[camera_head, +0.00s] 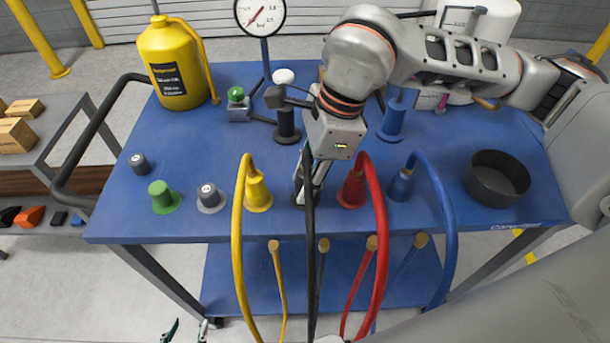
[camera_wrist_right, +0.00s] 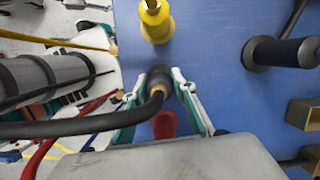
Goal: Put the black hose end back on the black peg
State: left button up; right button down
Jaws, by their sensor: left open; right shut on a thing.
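The black hose (camera_head: 309,240) rises from below the table's front edge. My right gripper (camera_head: 309,195) is shut on its black hose end, in the front row between the yellow and red hose ends. The black hose end (camera_wrist_right: 158,80) shows between the fingers in the right wrist view. I cannot tell whether it touches the table. A black peg (camera_head: 287,125) stands upright and bare behind and left of the gripper; it also shows in the right wrist view (camera_wrist_right: 285,53). My left gripper (camera_head: 188,330) is open and empty, low in front of the table, partly cut off.
On the blue table (camera_head: 330,225) stand the yellow hose end (camera_head: 257,190), red hose end (camera_head: 352,188), blue hose end (camera_head: 401,184), a blue peg (camera_head: 393,122), a gauge (camera_head: 261,15), a yellow jug (camera_head: 172,65), a black bowl (camera_head: 497,185) and several small knobs at left.

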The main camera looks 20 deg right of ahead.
aim_at(303, 172)
pick_arm(q)
jog(key=shift+s+f+b, duration=0.25)
jog(key=shift+f+b, duration=0.05)
jog(key=shift+f, duration=0.2)
pick_arm(e)
jog(key=shift+f, duration=0.5)
jog(key=c, duration=1.6)
grip_release()
pick_arm(q)
jog(key=shift+r, duration=0.1)
pick_arm(e)
jog(key=shift+r, duration=0.15)
jog(key=shift+r+p, duration=1.65)
jog(key=shift+r, duration=1.3)
pick_arm(q)
jog(key=r, duration=0.1)
jog(key=w+r, duration=0.1)
jog(key=r, duration=0.2)
jog(key=shift+w+r, duration=0.25)
jog(key=shift+w, duration=0.05)
jog(key=shift+f, duration=0.1)
jog(key=shift+s, duration=0.1)
pick_arm(e)
jog(key=shift+s+f, duration=0.1)
